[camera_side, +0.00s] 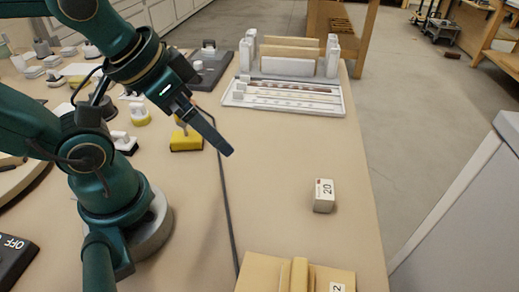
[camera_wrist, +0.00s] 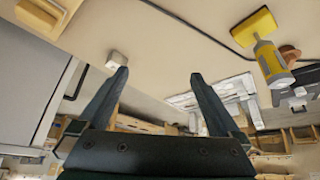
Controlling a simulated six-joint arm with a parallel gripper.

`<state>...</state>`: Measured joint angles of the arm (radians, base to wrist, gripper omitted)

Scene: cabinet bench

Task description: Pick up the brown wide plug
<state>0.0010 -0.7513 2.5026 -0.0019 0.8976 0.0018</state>
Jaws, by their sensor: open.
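A tan wide block with a raised ridge (camera_side: 298,272), which looks like the brown wide plug, sits at the bottom edge of the side view, partly cut off. A label reading "2" is on its right part. A similar tan ridged piece (camera_wrist: 42,14) shows at the top left of the wrist view. My gripper (camera_side: 226,152) is in the air above the bench, up and left of the plug and well apart from it. In the wrist view my gripper (camera_wrist: 159,76) has its two fingers spread with nothing between them.
A small pale block marked "20" (camera_side: 324,196) stands near the bench's right edge. A yellow block (camera_side: 186,141) is left of my gripper. A white tray (camera_side: 284,108) with upright pieces stands at the back. A dark cable (camera_side: 228,215) crosses the bench.

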